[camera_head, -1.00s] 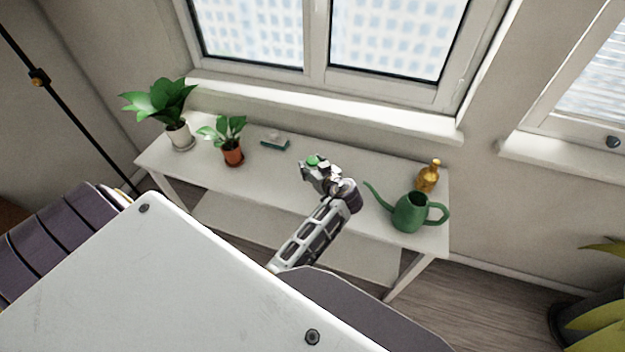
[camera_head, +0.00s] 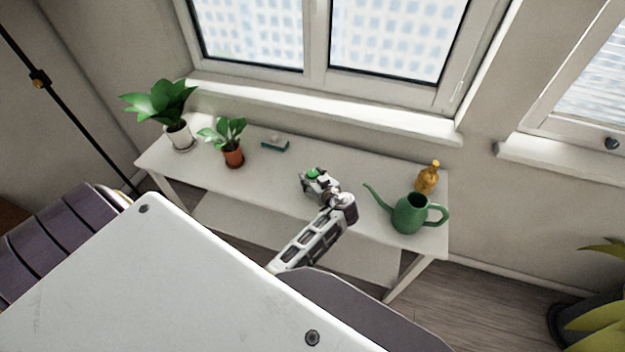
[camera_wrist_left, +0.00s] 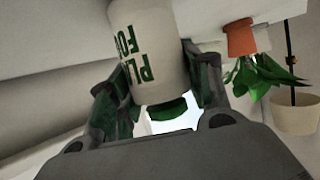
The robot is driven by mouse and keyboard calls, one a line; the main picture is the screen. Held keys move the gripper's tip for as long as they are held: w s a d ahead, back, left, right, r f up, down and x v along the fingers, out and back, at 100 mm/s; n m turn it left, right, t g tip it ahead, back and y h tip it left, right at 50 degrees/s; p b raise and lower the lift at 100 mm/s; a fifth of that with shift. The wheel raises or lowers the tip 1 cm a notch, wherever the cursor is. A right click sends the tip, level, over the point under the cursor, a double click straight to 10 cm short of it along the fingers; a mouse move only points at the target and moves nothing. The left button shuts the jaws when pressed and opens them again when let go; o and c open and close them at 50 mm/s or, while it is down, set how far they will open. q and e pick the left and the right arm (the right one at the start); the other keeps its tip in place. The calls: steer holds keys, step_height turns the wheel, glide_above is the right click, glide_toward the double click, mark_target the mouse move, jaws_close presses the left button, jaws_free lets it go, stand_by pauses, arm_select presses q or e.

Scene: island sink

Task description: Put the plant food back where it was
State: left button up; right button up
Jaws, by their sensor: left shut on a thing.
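The plant food (camera_wrist_left: 150,45) is a white bottle with green lettering and a green cap. In the left wrist view it sits between the fingers of my left gripper (camera_wrist_left: 158,85), which is shut on it. In the head view the green cap (camera_head: 314,173) shows at my left gripper (camera_head: 316,184), over the front middle of the white table (camera_head: 262,183). The gripper hides most of the bottle there, and I cannot tell whether its base touches the table. My right gripper is not in view.
A green watering can (camera_head: 409,213) and an amber bottle (camera_head: 428,177) stand at the table's right end.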

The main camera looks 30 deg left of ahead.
arm_select(q)
steer(key=shift+f, duration=0.4)
steer(key=shift+f, duration=0.15)
steer(key=o, duration=1.1)
steer(key=shift+r, duration=0.2)
